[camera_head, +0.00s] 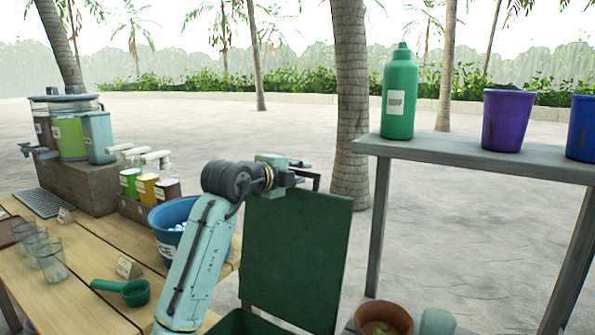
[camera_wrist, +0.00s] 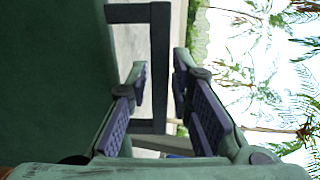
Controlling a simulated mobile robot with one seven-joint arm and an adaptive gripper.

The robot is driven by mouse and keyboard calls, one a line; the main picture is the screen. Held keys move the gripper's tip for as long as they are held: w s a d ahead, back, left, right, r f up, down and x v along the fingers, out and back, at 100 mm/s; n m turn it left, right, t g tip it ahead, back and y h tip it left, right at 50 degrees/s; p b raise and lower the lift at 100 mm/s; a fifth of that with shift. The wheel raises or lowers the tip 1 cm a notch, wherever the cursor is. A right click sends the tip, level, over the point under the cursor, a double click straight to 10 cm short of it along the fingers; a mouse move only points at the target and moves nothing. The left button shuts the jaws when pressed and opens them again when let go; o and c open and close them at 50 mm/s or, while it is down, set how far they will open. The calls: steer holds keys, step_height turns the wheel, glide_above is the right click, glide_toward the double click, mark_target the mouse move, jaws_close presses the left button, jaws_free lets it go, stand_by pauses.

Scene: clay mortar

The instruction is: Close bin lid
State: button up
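The bin lid (camera_head: 295,255) is a flat dark green panel standing upright, open, above the green bin (camera_head: 243,322), whose top edge shows at the bottom of the head view. The lid also fills the left of the wrist view (camera_wrist: 50,80). A dark squared handle (camera_wrist: 160,60) projects from the lid. My gripper (camera_head: 303,170) is at the lid's top edge. In the wrist view my gripper (camera_wrist: 160,98) is open, its two purple-padded fingers apart. The handle's outer bar shows between them with gaps; I cannot tell whether it is within their reach.
A table (camera_head: 85,295) at left holds glasses, a green scoop (camera_head: 125,290), a blue bucket (camera_head: 172,225) and dispensers. A grey shelf (camera_head: 470,152) at right bears a green bottle (camera_head: 400,95) and a purple cup (camera_head: 507,120). A clay pot (camera_head: 383,318) is low at right.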

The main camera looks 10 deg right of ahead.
jaws_close()
stand_by(0.8)
